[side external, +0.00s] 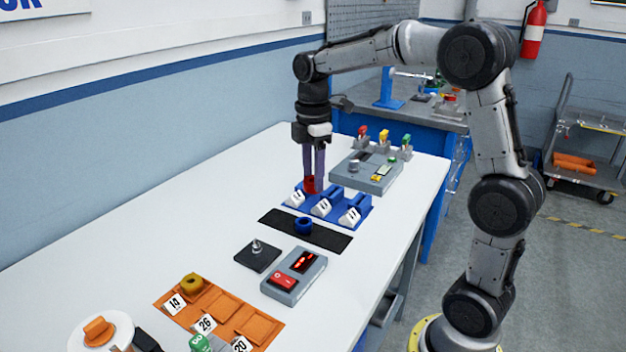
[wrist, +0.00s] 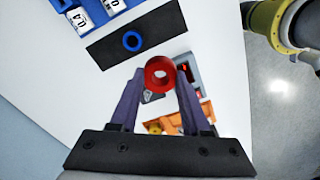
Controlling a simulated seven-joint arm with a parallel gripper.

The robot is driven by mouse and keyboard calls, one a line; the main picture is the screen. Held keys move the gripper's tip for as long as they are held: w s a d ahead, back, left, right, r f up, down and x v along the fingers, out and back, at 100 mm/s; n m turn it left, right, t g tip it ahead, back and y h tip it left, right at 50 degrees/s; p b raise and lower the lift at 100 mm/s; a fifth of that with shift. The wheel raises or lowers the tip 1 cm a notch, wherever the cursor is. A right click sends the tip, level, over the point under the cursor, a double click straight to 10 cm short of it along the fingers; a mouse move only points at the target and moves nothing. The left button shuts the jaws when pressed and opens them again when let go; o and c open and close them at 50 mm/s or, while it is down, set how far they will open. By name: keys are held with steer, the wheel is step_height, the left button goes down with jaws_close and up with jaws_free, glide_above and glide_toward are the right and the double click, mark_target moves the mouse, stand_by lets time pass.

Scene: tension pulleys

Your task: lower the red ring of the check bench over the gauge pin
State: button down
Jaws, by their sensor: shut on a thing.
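My gripper (side external: 314,182) points straight down, its fingers shut on the red ring (side external: 310,186). In the wrist view the red ring (wrist: 158,74) sits between the fingertips (wrist: 160,82), its hole facing the camera. In the side view the ring appears at the left end of the blue rack (side external: 335,207); its exact height is hard to tell. The gauge pin (side external: 257,246) stands upright and bare on a dark square plate (side external: 258,258), nearer the side camera than the ring. In the wrist view the ring and fingers hide most of that plate.
A blue ring (side external: 303,226) sits on a black mat (side external: 332,238) between rack and pin. A grey box (side external: 306,274) with red display stands beside the pin plate. An orange tray (side external: 262,329) with a yellow ring (side external: 191,282) lies at the near end. White table is clear to the left.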

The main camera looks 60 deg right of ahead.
steer(key=shift+r, duration=1.35)
steer(key=shift+w, duration=0.1)
steer(key=w+a+f, duration=0.2)
steer(key=a, duration=0.1)
steer(key=w+a+f, duration=0.2)
steer(key=w+a, duration=0.1)
steer(key=a, duration=0.1)
steer(key=w+a+f, duration=0.3)
steer(key=shift+w+a, duration=0.2)
steer(key=shift+f, duration=2.3)
steer(key=shift+f, duration=2.25)
jaws_free()
stand_by(0.4)
